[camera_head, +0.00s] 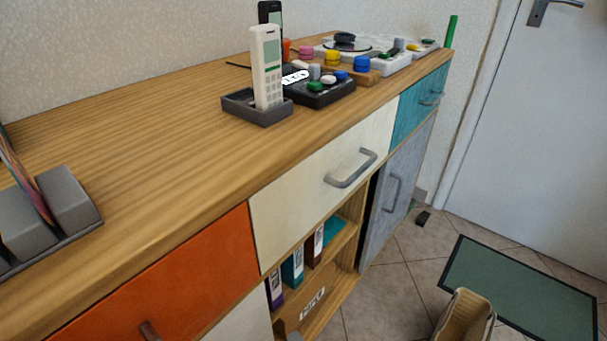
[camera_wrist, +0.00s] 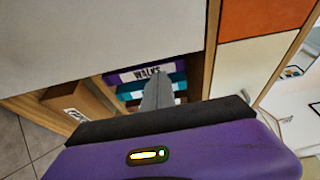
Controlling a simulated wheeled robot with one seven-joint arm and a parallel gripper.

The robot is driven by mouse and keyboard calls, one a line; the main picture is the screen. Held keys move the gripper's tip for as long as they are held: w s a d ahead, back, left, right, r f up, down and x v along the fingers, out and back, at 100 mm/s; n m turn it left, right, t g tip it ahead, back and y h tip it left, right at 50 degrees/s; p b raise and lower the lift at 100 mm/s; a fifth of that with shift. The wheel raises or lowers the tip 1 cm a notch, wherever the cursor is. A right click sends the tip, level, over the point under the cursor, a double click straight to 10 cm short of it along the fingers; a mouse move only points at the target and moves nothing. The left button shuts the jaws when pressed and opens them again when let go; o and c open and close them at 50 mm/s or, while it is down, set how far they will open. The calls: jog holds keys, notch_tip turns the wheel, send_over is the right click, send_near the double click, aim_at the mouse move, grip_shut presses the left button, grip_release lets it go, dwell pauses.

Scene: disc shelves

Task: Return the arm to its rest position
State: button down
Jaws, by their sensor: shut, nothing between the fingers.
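My gripper (camera_wrist: 157,82) shows in the wrist view as grey fingers held together, pointing up the picture from a dark band and a purple body. Nothing shows between the fingers. They point towards the open shelf with binders (camera_wrist: 146,72), one labelled WALKS. I cannot tell whether the tips are inside the shelf opening or in front of it. No clear part of my arm shows in the head view.
The wooden sideboard (camera_head: 150,119) has a cream drawer (camera_head: 300,200), orange drawer (camera_head: 165,285) and open shelf with binders (camera_head: 292,269). A cardboard box (camera_wrist: 78,101) sits beside the binders. A bin (camera_head: 464,318) and green mat (camera_head: 525,285) are on the floor.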

jog(key=s+d+r+n+t+h, duration=0.2)
jog(key=s+d+n+h, duration=0.45)
jog(key=d, duration=0.65)
jog(key=s+d+r+n+g+h, duration=0.1)
jog(key=s+d+n+h, duration=0.2)
jog(key=s, duration=0.5)
jog(key=s+d+n+g, duration=0.1)
jog(key=s+d+n, duration=0.1)
jog(key=s+d, duration=0.45)
notch_tip(320, 180, up, 33)
jog(key=s+a+p, duration=0.1)
jog(key=p, duration=3.1)
jog(key=shift+s+p, duration=0.15)
jog(key=shift+p, duration=0.15)
jog(key=shift+f, duration=0.1)
